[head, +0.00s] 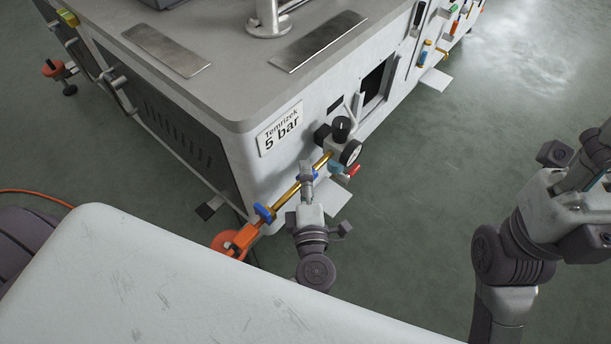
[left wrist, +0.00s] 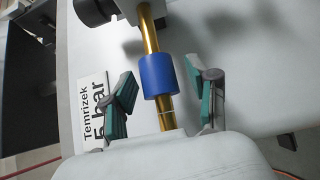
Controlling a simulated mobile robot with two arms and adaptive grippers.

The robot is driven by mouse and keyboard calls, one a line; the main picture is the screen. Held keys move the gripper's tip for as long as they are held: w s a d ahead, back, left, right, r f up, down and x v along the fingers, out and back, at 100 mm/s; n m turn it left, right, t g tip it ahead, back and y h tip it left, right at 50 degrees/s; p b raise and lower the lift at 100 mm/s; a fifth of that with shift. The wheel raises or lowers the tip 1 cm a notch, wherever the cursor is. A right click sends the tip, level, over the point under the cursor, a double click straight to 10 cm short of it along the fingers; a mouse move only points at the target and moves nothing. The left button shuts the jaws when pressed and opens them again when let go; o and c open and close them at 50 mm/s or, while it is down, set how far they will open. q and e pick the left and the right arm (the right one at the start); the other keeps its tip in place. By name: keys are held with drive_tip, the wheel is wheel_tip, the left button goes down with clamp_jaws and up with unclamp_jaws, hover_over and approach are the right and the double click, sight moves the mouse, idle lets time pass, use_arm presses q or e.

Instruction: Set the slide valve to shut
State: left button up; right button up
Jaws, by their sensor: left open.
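The slide valve is a blue sleeve on a brass tube (head: 287,195) at the machine's near corner. In the left wrist view the blue sleeve (left wrist: 160,75) sits around the brass tube (left wrist: 149,30), between my fingers and slightly beyond their tips. A thin pale ring shows on the tube below it. My left gripper (left wrist: 163,95) is open, one teal-padded finger on each side, apart from the sleeve.
A gauge (head: 351,152) and black knob (head: 341,127) sit at the tube's upper end. An orange fitting (head: 236,240) and blue piece (head: 264,212) are at its lower end. The label (head: 280,130) reads "Temrizek 5 bar".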

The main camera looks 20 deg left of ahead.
use_arm(q)
drive_tip(key=v, duration=1.2)
drive_tip(key=shift+w, duration=0.1)
